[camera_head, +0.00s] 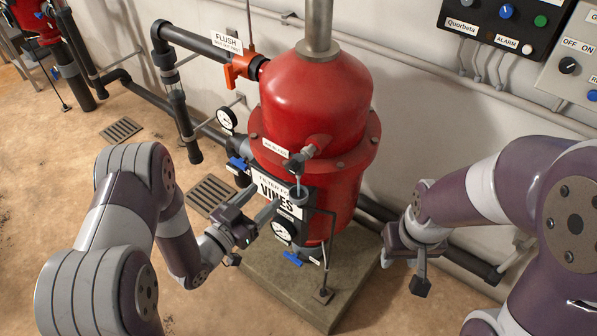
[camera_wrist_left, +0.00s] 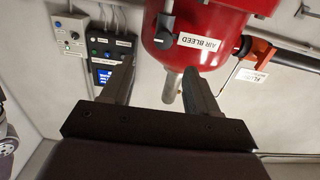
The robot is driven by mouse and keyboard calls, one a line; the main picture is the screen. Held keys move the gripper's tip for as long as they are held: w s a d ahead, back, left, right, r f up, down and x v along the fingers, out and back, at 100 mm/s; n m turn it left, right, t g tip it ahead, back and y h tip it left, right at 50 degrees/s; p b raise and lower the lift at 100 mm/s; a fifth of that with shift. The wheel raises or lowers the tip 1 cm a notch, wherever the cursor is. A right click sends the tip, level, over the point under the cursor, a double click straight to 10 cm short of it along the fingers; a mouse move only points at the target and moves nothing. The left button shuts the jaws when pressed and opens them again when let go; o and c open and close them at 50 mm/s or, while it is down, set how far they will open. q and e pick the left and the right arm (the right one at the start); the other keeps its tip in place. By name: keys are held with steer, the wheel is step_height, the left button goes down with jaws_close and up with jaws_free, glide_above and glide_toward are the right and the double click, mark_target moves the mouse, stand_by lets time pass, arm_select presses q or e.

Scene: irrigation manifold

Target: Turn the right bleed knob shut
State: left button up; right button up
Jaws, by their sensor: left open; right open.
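The right-hand red filter tank (camera_head: 315,95) stands upright on a plinth. Its grey bleed knob (camera_head: 308,151) sits on a short red stub at the front, beside the air bleed label (camera_head: 275,147). In the left wrist view, which is upside down, the bleed knob (camera_wrist_left: 165,28) is at the top, next to the label (camera_wrist_left: 199,43). My left gripper (camera_head: 262,203) is open and empty, below and left of the knob, apart from it. Its fingers frame the tank's top pipe (camera_wrist_left: 172,85) in the wrist view. My right gripper (camera_head: 404,272) is open and empty, right of the tank.
An orange flush handle (camera_head: 240,69) and a gauge (camera_head: 227,118) are on the left. Blue handles (camera_head: 292,258) sit low. Another red tank (camera_head: 28,20) is far left.

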mark_target(289, 169)
arm_select(q)
steer(key=p+x, duration=0.1)
steer(key=x, duration=0.2)
steer(key=p+x, duration=0.1)
steer(key=x, duration=0.2)
steer(key=p+x, duration=0.1)
steer(key=x, duration=0.2)
steer(key=shift+w+d+r, duration=0.1)
steer(key=shift+d+r, duration=0.05)
steer(key=shift+r, duration=0.25)
steer(key=shift+w+d+f, duration=0.1)
steer(key=shift+w+d, duration=0.15)
steer(key=shift+w, duration=0.35)
steer(key=shift+w+d+f, duration=0.1)
steer(key=shift+w+d, duration=0.15)
steer(key=shift+w, duration=0.3)
steer(key=shift+w+d+f+p, duration=0.1)
steer(key=shift+w+p, duration=0.2)
steer(key=shift+w, duration=0.15)
steer(key=shift+s+d, duration=0.15)
arm_select(e)
step_height(289, 169, up, 4)
steer(key=shift+w+a+f, duration=0.1)
steer(key=shift+w+f, duration=0.05)
arm_select(q)
steer(key=shift+c, duration=0.9)
steer(key=c, duration=0.8)
